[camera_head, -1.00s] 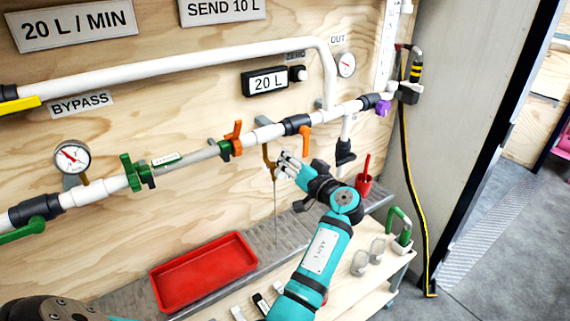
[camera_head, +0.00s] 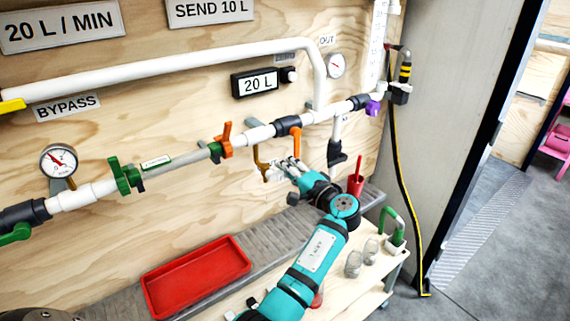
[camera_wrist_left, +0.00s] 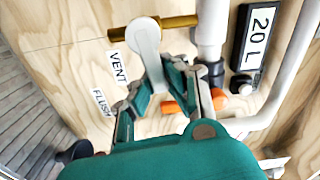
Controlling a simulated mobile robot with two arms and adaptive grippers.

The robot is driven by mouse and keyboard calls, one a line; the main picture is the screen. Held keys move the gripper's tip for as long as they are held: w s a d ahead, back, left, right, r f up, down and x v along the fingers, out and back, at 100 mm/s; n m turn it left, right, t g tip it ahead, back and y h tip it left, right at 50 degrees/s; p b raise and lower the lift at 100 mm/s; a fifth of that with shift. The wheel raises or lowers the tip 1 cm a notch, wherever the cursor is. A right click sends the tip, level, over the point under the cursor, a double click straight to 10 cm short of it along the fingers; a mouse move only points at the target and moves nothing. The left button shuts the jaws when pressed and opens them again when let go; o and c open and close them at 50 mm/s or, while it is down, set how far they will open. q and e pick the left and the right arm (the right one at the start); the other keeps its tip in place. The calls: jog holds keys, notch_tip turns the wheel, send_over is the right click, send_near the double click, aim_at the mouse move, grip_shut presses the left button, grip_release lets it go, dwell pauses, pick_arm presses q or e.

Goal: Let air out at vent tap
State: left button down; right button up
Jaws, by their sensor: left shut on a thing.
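The vent tap is a brass fitting (camera_head: 261,161) under the white pipe; in the wrist view its brass body (camera_wrist_left: 172,23) carries a pale lever (camera_wrist_left: 144,40). A VENT label (camera_wrist_left: 118,67) is beside it. My left gripper (camera_head: 287,167) is at the tap, and in the wrist view its fingers (camera_wrist_left: 160,70) are closed on the lever's lower part. The fingers hide the lever's sides. No water stream shows below the tap now. My right gripper is not in view.
An orange valve handle (camera_head: 296,138) hangs close to my left gripper. A red tray (camera_head: 195,274) lies below left. A FLUSH label (camera_wrist_left: 103,102) shows in the wrist view.

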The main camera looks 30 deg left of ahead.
pick_arm(q)
jog(key=shift+d+f+m, duration=0.1)
jog(key=shift+f+m, duration=0.45)
jog(key=shift+m, duration=0.45)
jog(key=c, duration=1.3)
grip_release()
jog(key=shift+r, duration=0.1)
jog(key=v, duration=0.7)
jog(key=shift+d, duration=0.25)
